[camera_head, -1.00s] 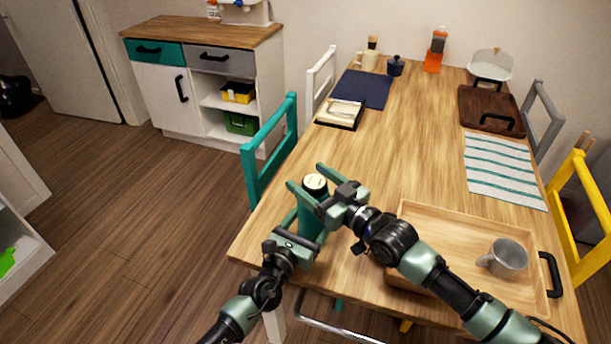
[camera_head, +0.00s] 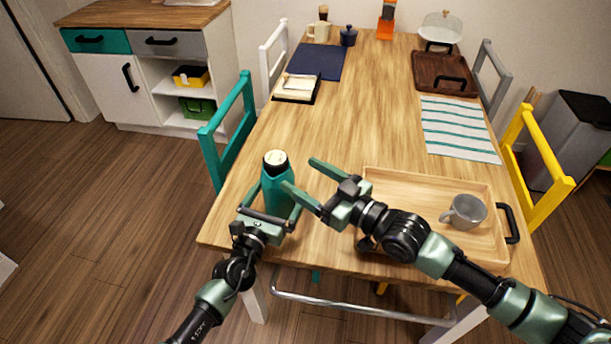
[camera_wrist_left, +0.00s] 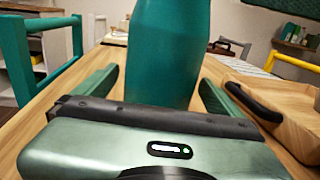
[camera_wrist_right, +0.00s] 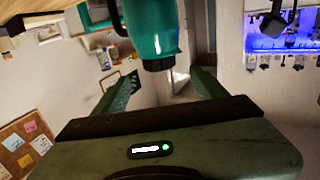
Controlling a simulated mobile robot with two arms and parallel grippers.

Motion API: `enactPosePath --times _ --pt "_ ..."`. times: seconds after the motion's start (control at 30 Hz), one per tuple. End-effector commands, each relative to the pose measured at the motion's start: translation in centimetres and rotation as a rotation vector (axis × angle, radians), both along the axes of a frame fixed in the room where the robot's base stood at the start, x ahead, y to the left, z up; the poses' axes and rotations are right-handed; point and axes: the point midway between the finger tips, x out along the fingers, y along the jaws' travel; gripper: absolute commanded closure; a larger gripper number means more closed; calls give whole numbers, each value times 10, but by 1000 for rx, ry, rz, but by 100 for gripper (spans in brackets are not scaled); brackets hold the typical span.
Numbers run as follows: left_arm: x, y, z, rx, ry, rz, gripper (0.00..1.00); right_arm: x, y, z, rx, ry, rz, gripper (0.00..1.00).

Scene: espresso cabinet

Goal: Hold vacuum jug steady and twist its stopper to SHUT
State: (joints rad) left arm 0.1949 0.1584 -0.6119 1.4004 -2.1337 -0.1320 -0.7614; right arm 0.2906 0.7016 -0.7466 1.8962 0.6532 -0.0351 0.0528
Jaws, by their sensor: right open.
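The teal vacuum jug (camera_head: 278,190) stands upright near the table's front left corner. Its pale-topped stopper (camera_head: 275,158) shows from above; its dark side (camera_wrist_right: 158,63) shows in the right wrist view, where the jug appears upside down. My left gripper (camera_head: 270,203) is low at the jug, one finger on each side. In the left wrist view a thin gap shows at the left finger, and firm contact cannot be told. My right gripper (camera_head: 299,174) is open and empty, right of the jug, its nearer finger overlapping the jug's right side in the picture. The stopper's markings are too small to read.
A wooden tray (camera_head: 400,182) with a grey mug (camera_head: 464,211) lies right of the jug, under my right arm. A teal chair (camera_head: 232,135) stands at the left edge. The table middle is clear; a striped cloth (camera_head: 458,128) lies beyond the tray.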

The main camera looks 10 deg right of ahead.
Motion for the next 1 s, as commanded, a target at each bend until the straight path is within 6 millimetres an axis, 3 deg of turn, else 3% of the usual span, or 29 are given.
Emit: enactPosePath --times 0.27,0.43,0.8,1.0 --pt "0 0 0 0 0 1 1 0 0 0 0 0 0 28" --pt "-11 6 -1 -1 2 2 1 0 0 0 0 0 0 28" --pt "-78 40 -1 2 2 0 1 0 0 0 0 0 0 28" --pt "-101 52 -1 2 1 0 1 0 0 0 0 0 0 28"
